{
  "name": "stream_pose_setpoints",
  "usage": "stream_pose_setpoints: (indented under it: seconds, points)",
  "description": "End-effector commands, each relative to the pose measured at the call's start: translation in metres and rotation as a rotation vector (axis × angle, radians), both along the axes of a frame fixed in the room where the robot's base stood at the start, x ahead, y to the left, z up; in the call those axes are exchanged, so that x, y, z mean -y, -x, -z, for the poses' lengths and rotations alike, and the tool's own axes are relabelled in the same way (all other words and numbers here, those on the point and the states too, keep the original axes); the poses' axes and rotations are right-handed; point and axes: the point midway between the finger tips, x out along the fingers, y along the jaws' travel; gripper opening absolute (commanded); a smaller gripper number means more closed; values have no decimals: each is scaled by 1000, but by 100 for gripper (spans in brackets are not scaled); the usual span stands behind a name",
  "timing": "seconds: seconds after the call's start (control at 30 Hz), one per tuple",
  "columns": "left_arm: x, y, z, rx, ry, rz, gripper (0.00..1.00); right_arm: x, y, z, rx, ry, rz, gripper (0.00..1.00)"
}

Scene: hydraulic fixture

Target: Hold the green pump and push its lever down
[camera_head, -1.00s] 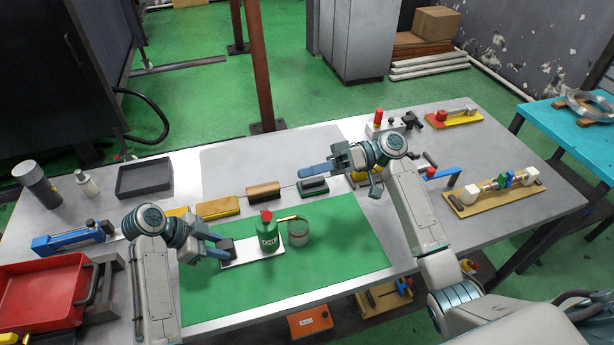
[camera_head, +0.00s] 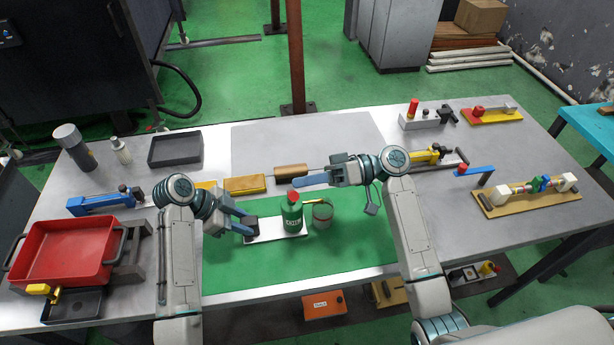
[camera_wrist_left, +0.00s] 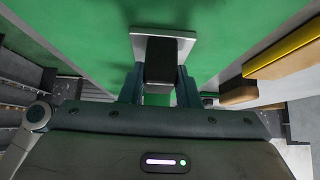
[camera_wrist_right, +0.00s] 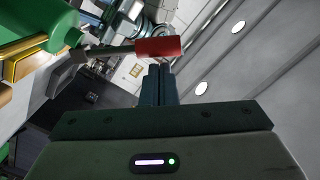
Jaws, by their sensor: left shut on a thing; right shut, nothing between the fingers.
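The green pump (camera_head: 292,215) stands upright on a white base plate (camera_head: 268,231) on the green mat. Its lever has a red grip (camera_head: 293,196), seen nearly end-on in the head view. In the right wrist view the red grip (camera_wrist_right: 160,47) sits on a grey rod reaching from the green body. My left gripper (camera_head: 247,224) is shut on the dark block (camera_wrist_left: 160,66) at the plate's left end. My right gripper (camera_head: 295,182) is shut and empty, its fingertips close to the red grip; I cannot tell whether they touch.
A clear jar (camera_head: 322,214) stands right of the pump, below its yellow spout. Yellow blocks (camera_head: 246,185) and a copper-coloured cylinder (camera_head: 291,171) lie behind the mat. A red tray (camera_head: 62,246) stands at the left. The mat's front is clear.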

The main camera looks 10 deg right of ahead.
Motion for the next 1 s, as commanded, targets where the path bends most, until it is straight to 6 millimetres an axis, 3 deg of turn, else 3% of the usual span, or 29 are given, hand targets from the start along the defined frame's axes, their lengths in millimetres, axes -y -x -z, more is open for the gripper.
stream_pose_setpoints:
  seconds: [0.67,1.0]
  points:
    - [0,0,0,0,0,0,0,0,8,5,96,0,0,0]
    - [0,0,0,1,0,-1,0,0,22,15,274,1,0,0]
